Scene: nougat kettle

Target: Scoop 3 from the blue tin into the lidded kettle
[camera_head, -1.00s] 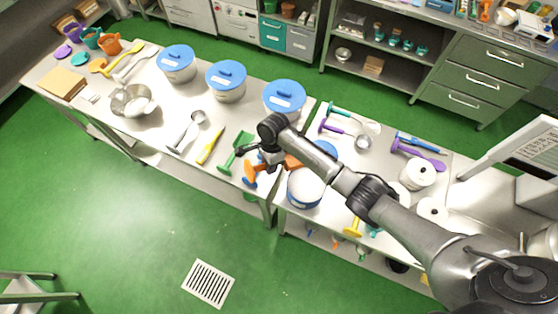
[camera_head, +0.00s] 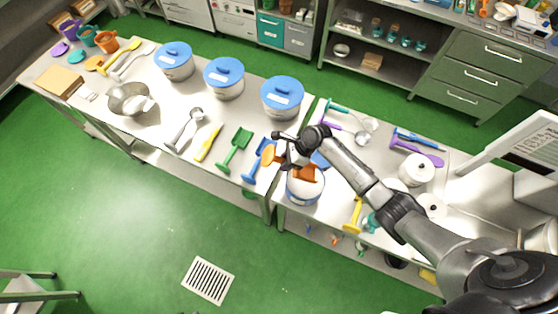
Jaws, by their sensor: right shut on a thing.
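My right gripper (camera_head: 290,153) is shut on an orange scoop, whose orange end (camera_head: 268,155) shows left of the fingers. Another orange part (camera_head: 306,173) shows to their right, over a white pot with blue bands (camera_head: 304,190). My arm and the scoop hide part of this pot and a flat blue piece (camera_head: 320,159) behind it. Three pale pots with blue lids stand along the back: left (camera_head: 175,65), middle (camera_head: 225,83) and right (camera_head: 281,102). I cannot tell which vessel is the blue tin or the lidded kettle. My left gripper is not in view.
A blue scoop (camera_head: 252,172), a green scoop (camera_head: 234,152), a yellow tool (camera_head: 207,144) and a metal ladle (camera_head: 186,128) lie left of the gripper. A metal bowl (camera_head: 128,100) stands further left. A gap separates the two tables.

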